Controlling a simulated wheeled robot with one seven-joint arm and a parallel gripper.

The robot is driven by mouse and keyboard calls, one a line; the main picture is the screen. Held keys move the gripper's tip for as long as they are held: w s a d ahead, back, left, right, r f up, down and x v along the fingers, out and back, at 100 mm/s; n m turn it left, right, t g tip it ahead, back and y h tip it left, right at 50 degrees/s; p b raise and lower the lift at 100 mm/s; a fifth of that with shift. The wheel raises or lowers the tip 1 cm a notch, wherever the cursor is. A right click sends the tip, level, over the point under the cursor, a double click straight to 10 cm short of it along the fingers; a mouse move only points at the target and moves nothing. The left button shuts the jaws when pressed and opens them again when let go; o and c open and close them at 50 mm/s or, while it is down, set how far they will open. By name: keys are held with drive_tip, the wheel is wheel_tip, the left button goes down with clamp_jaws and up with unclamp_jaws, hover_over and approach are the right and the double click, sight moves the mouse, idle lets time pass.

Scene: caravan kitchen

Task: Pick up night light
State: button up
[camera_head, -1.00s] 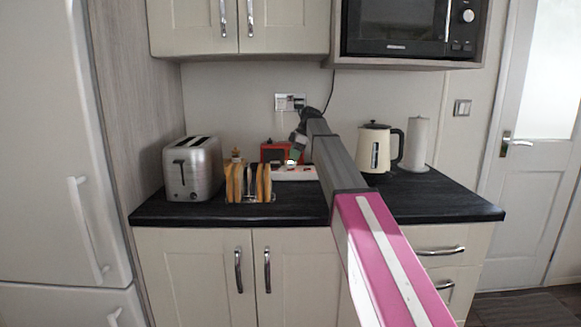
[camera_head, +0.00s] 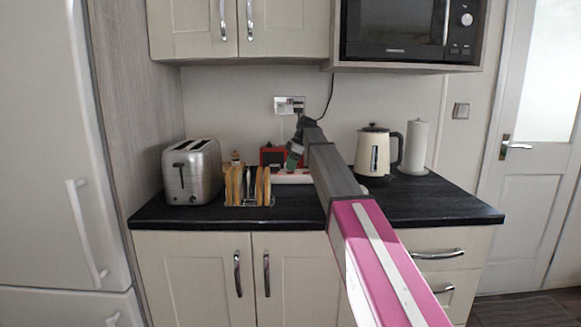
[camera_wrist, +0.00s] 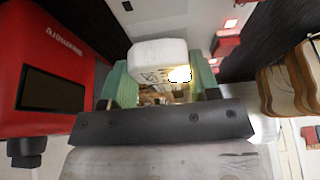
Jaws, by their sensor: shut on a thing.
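The night light (camera_wrist: 158,62) is a small white block with dark markings and a bright glowing spot on its right side. In the wrist view it sits between the green fingers of my gripper (camera_wrist: 164,80), which is shut on it. In the head view my gripper (camera_head: 294,155) is at the back of the counter, beside a red box. The night light cannot be made out clearly there. Whether it is clear of the surface below cannot be told.
The red box (camera_head: 269,155) with a dark screen (camera_wrist: 52,92) is close at left in the wrist view. A toast rack (camera_head: 247,186) and toaster (camera_head: 192,172) stand left on the dark counter (camera_head: 430,204). The kettle (camera_head: 373,152) and paper roll (camera_head: 418,146) stand right.

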drive_tip(key=shift+r, duration=0.4)
wheel_tip(320, 180, up, 2)
drive_tip(key=shift+r, duration=0.25)
drive_tip(key=s+a+r, duration=0.2)
drive_tip(key=s+r, duration=0.5)
drive_tip(key=s, duration=0.3)
drive_tip(key=w+a+m+t+h, duration=0.2)
drive_tip(key=a+m+t+h, duration=0.3)
drive_tip(key=m, duration=1.3)
drive_tip(key=shift+g+y, duration=0.3)
drive_tip(key=w+d+f, duration=0.4)
drive_tip(key=w, duration=0.1)
drive_tip(key=w+d+f, duration=0.2)
drive_tip(key=d, duration=0.1)
drive_tip(key=shift+w, duration=0.2)
drive_tip(key=shift+f, duration=2)
